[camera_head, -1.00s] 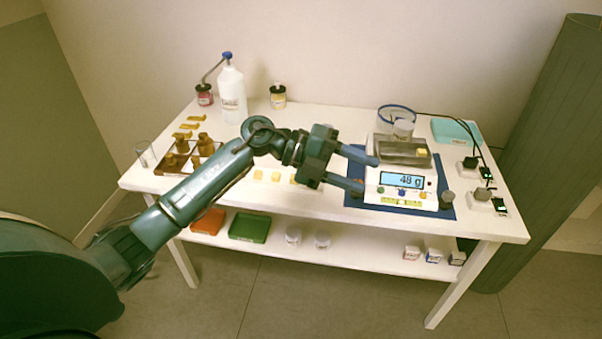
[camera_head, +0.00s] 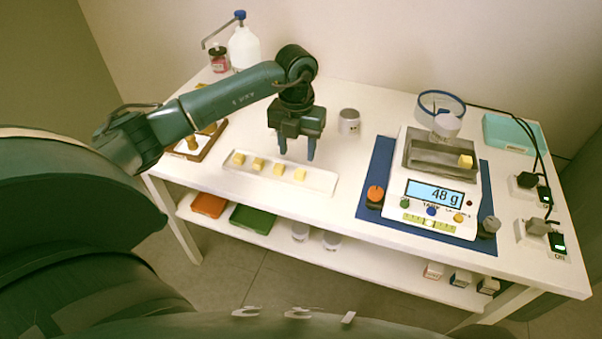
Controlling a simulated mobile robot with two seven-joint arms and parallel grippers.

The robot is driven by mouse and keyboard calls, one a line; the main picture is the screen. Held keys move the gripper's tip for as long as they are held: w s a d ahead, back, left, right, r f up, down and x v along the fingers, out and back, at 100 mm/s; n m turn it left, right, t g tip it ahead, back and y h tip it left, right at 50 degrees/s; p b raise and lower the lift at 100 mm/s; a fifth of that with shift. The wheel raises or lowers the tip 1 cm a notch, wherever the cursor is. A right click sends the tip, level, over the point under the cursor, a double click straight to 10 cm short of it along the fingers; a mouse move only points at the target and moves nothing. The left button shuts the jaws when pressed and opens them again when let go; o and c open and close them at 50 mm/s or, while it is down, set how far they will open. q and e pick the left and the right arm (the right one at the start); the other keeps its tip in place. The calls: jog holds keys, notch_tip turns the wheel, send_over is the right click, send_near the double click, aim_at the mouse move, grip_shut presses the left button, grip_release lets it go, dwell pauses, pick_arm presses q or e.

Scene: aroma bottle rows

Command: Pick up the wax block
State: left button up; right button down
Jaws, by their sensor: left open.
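Several small yellow wax blocks stand in a row on a white tray (camera_head: 322,183): a leftmost block (camera_head: 239,158), a second block (camera_head: 258,164), a third block (camera_head: 279,169) and a rightmost block (camera_head: 300,174). Another wax block (camera_head: 466,161) sits on the pan of the scale (camera_head: 432,205), whose display reads 48 g. My left gripper (camera_head: 297,150) points down with its two fingers apart and empty, near the back right of the tray. In the picture its fingertips end just above the two right blocks; its exact height is unclear. My right gripper is not in view.
A grey cup (camera_head: 349,121) stands right of my left gripper. The scale rests on a blue mat (camera_head: 375,172). A glass vessel (camera_head: 441,105), a teal box (camera_head: 513,133) and cabled devices are at the right. A pump bottle (camera_head: 243,47) is at the back left.

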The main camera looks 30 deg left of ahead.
aim_at(300, 171)
pick_arm(q)
jog(key=f, duration=0.6)
jog(key=shift+w+d+f, duration=0.1)
jog(key=shift+d+f, duration=0.2)
grip_shut()
